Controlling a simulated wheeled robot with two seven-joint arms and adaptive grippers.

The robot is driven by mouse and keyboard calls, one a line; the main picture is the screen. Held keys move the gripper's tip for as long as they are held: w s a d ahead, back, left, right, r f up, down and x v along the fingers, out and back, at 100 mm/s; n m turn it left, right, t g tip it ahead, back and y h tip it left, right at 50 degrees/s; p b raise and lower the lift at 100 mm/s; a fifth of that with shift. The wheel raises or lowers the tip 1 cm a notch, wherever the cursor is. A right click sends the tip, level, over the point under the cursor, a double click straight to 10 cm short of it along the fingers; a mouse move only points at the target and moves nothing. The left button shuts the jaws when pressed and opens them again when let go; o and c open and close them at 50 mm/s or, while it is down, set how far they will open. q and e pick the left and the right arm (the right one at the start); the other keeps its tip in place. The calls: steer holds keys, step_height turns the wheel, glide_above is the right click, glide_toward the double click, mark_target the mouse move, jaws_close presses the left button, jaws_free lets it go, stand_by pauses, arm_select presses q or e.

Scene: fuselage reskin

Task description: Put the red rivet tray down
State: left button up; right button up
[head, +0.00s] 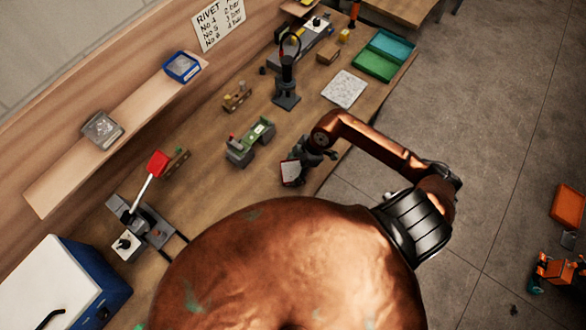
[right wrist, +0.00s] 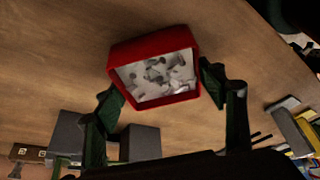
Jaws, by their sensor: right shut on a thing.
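The red rivet tray (head: 291,173) is small, with a red rim and a pale inside, and is at my right gripper (head: 306,160) over the front part of the wooden bench. In the right wrist view, the red tray (right wrist: 192,47) sits between the two dark fingers of the right gripper (right wrist: 163,93), which is shut on it. Grey and white rivet-like pieces show inside it. I cannot tell whether its underside touches the bench. My left gripper is not in view.
A green and grey fixture (head: 250,143) stands left of the tray. A speckled light mat (head: 343,89), a black stand (head: 286,88) and green trays (head: 384,55) lie farther back. Bare bench (head: 225,190) shows to the left. The shelf holds a blue bin (head: 182,67).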

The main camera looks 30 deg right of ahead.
steer(key=o, duration=1.3)
steer(key=v, duration=1.2)
steer(key=shift+b, duration=0.4)
